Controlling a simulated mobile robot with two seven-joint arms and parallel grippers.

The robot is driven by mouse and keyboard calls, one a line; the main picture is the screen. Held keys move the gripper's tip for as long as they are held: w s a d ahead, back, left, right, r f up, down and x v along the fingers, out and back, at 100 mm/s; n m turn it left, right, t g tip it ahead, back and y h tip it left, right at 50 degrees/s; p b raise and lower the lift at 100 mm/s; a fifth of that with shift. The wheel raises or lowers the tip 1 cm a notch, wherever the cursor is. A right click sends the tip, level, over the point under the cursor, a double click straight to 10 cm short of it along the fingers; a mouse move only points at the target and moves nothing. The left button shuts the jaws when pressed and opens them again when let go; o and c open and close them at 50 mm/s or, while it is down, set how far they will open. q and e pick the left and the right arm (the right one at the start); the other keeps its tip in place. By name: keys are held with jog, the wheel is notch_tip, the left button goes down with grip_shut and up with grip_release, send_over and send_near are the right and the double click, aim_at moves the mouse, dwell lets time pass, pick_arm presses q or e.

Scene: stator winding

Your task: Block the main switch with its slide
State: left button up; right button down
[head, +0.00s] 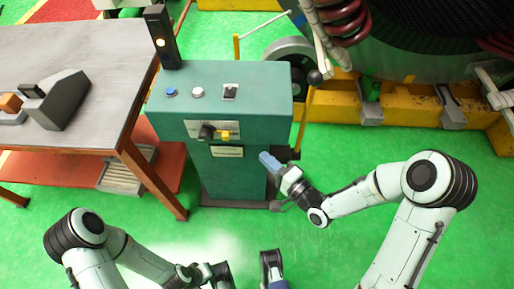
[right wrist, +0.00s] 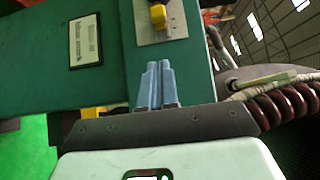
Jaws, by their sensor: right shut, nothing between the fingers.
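The main switch is on a metal plate (head: 233,126) on the front of a green cabinet (head: 270,95). It shows as a black knob (head: 207,131) with a yellow slide (head: 226,135) just right of it. The yellow slide also shows at the top of the right wrist view (right wrist: 158,16); the black knob is not seen there. My right gripper (head: 266,159) is at the cabinet's front, right of and below the slide, apart from it. Its blue fingers (right wrist: 157,85) are together and empty. My left arm's end (head: 212,274) is low in the head view; its fingers are unclear.
The cabinet top has a blue button (head: 171,92), a white button (head: 197,92) and a toggle switch (head: 230,91). A lamp post (head: 161,40) stands at its back left. A metal-topped table (head: 95,50) is at left. Yellow-framed machinery (head: 400,124) is at right. Green floor is clear in front.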

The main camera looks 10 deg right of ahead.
jog(key=shift+v, duration=1.3)
jog(key=shift+w, duration=0.1)
